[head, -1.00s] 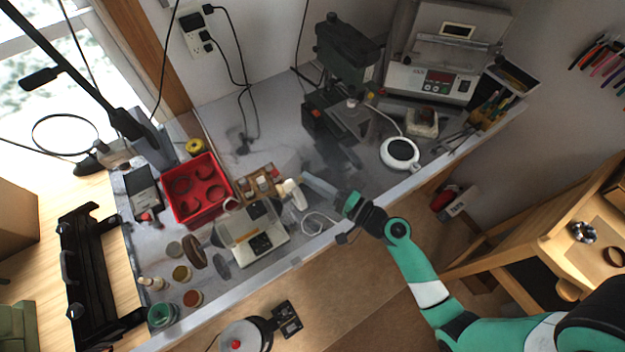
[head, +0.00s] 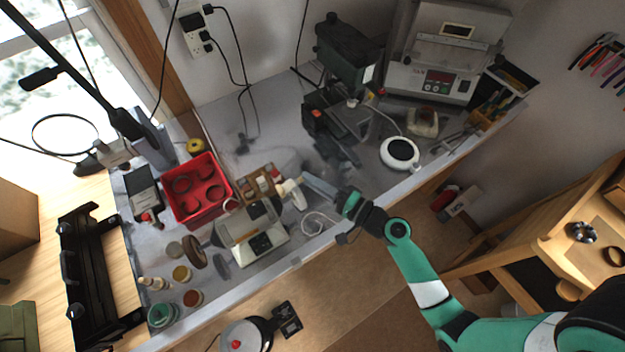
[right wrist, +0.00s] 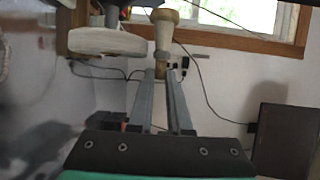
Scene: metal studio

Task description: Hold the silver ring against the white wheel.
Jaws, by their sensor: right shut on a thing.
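The white wheel (right wrist: 107,42) shows nearly edge-on at the upper left of the right wrist view. In the head view it is a small white shape (head: 300,198) beside the bench machine. My right gripper (right wrist: 162,76) is shut on the lower end of a tan and whitish tapered holder (right wrist: 163,38). The holder stands upright in the right wrist view, close beside the wheel's right edge. I cannot tell whether they touch. I cannot make out the silver ring in either view. In the head view my right gripper (head: 305,181) reaches in from the right. My left gripper is not in view.
The pale bench machine (head: 265,245) stands left of the gripper. A red bin (head: 211,205) and several small jars lie farther left. A white round device (head: 400,152) and a dark green machine (head: 345,50) stand behind.

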